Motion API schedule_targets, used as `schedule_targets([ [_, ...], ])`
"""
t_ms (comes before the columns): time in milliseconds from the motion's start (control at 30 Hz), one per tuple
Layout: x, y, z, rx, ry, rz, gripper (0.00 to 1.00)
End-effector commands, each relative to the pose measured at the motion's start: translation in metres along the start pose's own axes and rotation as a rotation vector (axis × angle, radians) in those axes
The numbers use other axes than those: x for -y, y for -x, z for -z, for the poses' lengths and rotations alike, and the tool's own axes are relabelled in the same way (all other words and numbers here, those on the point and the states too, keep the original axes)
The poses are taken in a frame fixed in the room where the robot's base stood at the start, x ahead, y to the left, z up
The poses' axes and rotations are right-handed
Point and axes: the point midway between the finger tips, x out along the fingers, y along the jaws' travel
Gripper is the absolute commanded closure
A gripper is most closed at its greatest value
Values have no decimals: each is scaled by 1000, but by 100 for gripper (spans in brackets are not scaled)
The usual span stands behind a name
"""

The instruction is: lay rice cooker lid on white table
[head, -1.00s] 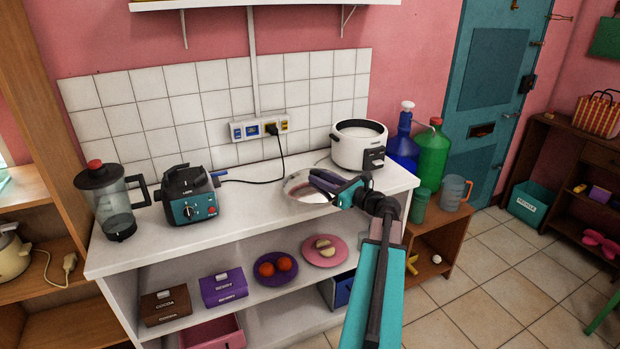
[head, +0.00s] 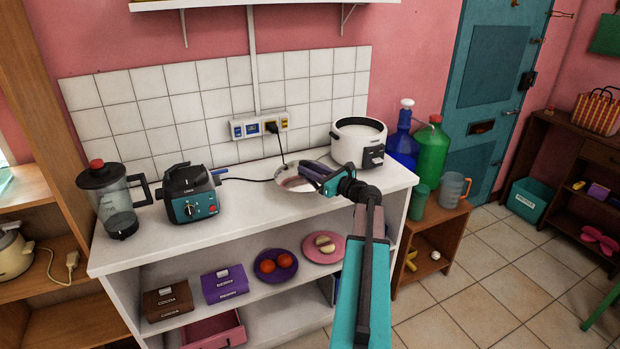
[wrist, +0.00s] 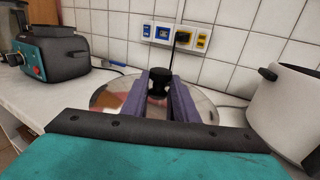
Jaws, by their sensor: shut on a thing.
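The rice cooker lid, a round shiny disc with a dark knob, shows in the head view (head: 287,184) and in the wrist view (wrist: 205,101). My gripper (head: 309,172) is shut on its knob; in the wrist view the purple fingers (wrist: 159,82) stand on either side of the black knob. The lid is roughly level, over the white table (head: 245,200), left of the rice cooker. I cannot tell whether it touches the tabletop. The white rice cooker (head: 352,150) stands open on the table's right part and also shows in the wrist view (wrist: 285,108).
A teal and black appliance (head: 190,190) and a blender (head: 113,205) stand on the table's left part. A black cord runs from the wall socket (head: 258,127) behind the lid. The tabletop between the appliance and the lid is mostly clear. Bottles (head: 432,150) stand beyond the table's right end.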

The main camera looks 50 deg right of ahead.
Motion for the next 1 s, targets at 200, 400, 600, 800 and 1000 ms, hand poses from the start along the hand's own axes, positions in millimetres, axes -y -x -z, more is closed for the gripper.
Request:
schedule_targets([
  [200, 0, 0, 11, 1, -2, 0, 100],
  [400, 0, 0, 28, 0, -2, -1, 100],
  [600, 0, 0, 34, 1, 0, -1, 100],
  [800, 0, 0, 34, 1, 0, -1, 100],
  [1000, 0, 0, 37, 1, 0, -1, 100],
])
